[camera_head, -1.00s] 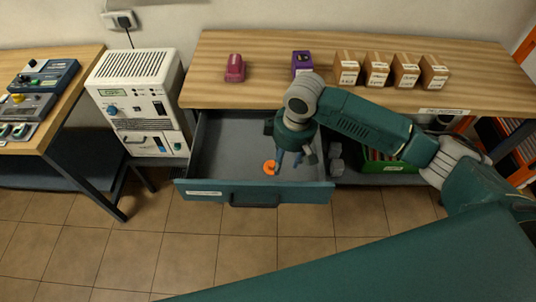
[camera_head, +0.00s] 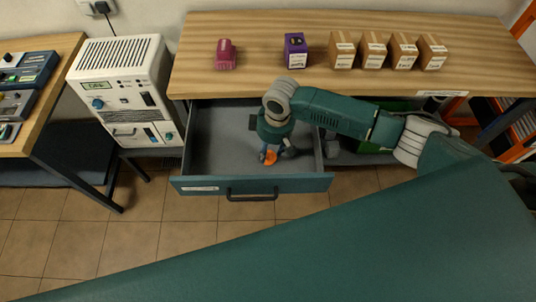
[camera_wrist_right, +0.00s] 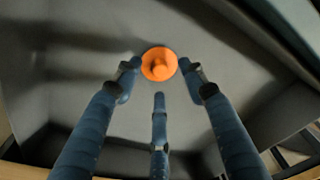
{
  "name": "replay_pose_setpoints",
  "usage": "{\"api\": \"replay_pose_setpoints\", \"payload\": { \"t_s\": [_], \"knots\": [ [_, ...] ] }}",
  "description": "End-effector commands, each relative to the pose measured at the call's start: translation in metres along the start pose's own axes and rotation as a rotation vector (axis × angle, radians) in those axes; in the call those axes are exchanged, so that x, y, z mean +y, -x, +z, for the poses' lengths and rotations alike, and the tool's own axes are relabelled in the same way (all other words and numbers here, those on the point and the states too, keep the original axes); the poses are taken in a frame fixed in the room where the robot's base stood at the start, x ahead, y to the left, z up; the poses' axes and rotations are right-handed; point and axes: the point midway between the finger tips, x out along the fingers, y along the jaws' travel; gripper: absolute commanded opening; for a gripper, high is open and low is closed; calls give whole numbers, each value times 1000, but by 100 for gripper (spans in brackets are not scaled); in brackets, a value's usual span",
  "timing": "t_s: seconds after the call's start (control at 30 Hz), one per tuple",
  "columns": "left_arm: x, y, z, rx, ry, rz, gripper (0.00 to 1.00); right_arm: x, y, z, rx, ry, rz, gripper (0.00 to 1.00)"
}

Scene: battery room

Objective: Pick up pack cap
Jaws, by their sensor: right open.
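The pack cap is a round orange disc with a raised knob (camera_wrist_right: 159,64), lying on the grey floor of the open drawer (camera_head: 205,184). It also shows in the head view (camera_head: 269,157), partly covered by my fingers. My right gripper (camera_head: 274,152) reaches down into the drawer just over the cap. In the right wrist view my right gripper (camera_wrist_right: 160,80) has its three blue fingers spread, with the cap just beyond and between their tips. It is open and empty. My left gripper is not in view.
Above the drawer, the wooden bench top (camera_head: 270,75) holds a magenta device (camera_head: 225,55), a purple box (camera_head: 295,50) and several cardboard boxes (camera_head: 373,50). A white cabinet unit (camera_head: 125,90) stands left of the drawer.

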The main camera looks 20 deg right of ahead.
Motion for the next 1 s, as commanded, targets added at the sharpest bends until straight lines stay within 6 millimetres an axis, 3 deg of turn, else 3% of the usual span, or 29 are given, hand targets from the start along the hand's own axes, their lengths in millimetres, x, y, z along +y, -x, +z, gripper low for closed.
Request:
{"api": "replay_pose_setpoints", "payload": {
  "t_s": [0.17, 0.4, 0.47, 0.6, 1.0],
  "knots": [
    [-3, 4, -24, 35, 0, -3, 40, 0, -20, 0, -1, 1, 1, 42],
    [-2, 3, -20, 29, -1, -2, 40, 0, -22, 0, 0, 2, 1, 42],
    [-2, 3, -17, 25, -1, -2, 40, 0, -22, 0, 0, 1, 1, 34],
    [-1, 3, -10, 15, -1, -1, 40, 0, -22, 0, 0, 1, 1, 6],
    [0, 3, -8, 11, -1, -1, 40, 0, -20, -1, 1, 1, 1, 5]
  ]
}}
